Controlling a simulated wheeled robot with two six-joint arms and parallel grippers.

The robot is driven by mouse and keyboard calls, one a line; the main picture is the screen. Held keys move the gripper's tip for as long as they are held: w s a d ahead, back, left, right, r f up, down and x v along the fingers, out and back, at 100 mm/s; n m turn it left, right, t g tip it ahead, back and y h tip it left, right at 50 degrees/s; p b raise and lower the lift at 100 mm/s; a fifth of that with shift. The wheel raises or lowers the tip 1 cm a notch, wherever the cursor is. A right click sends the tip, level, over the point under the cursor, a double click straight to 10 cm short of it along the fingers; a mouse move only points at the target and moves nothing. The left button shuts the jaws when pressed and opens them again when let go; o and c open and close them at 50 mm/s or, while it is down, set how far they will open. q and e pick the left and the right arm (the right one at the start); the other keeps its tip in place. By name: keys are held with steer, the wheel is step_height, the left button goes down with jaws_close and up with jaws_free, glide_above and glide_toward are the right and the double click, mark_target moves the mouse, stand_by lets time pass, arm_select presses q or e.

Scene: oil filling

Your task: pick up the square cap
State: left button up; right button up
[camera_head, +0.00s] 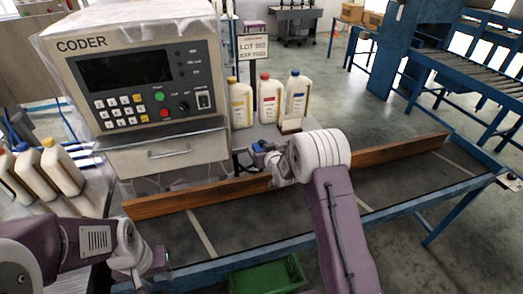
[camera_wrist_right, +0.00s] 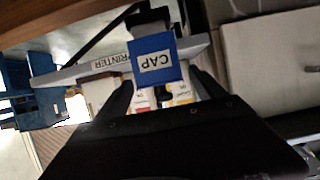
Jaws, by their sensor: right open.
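The square cap (camera_wrist_right: 156,60) is a blue block labelled CAP. In the right wrist view it sits just ahead of the fingertips and roughly centred between them. My right gripper (camera_wrist_right: 163,90) is open, with one dark finger to each side and no visible grip on the cap. In the head view my right gripper (camera_head: 262,158) is at the wooden rail beside the coder, with a small blue patch at its tip; the arm hides much of this spot. My left gripper (camera_head: 155,261) is low at the left, away from the cap; its jaw opening is unclear.
The coder machine (camera_head: 150,85) stands left of my right gripper. Several bottles stand behind it, including a red-capped one (camera_head: 269,98), and more bottles (camera_head: 62,168) stand at the left. A wooden rail (camera_head: 400,152) borders the dark conveyor (camera_head: 245,225). A green bin (camera_head: 268,277) is below.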

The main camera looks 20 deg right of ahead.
mark_target(260, 146)
steer(key=shift+w+a, duration=0.1)
steer(key=shift+w, duration=0.1)
steer(key=x, duration=0.5)
steer(key=shift+s+f+p, duration=0.15)
steer(key=shift+f+p, duration=0.05)
steer(key=shift+p, duration=0.2)
steer(key=shift+s+r, duration=0.1)
steer(key=shift+c, duration=0.9)
steer(key=c, duration=1.3)
steer(key=shift+o, duration=0.2)
step_height(260, 146, up, 10)
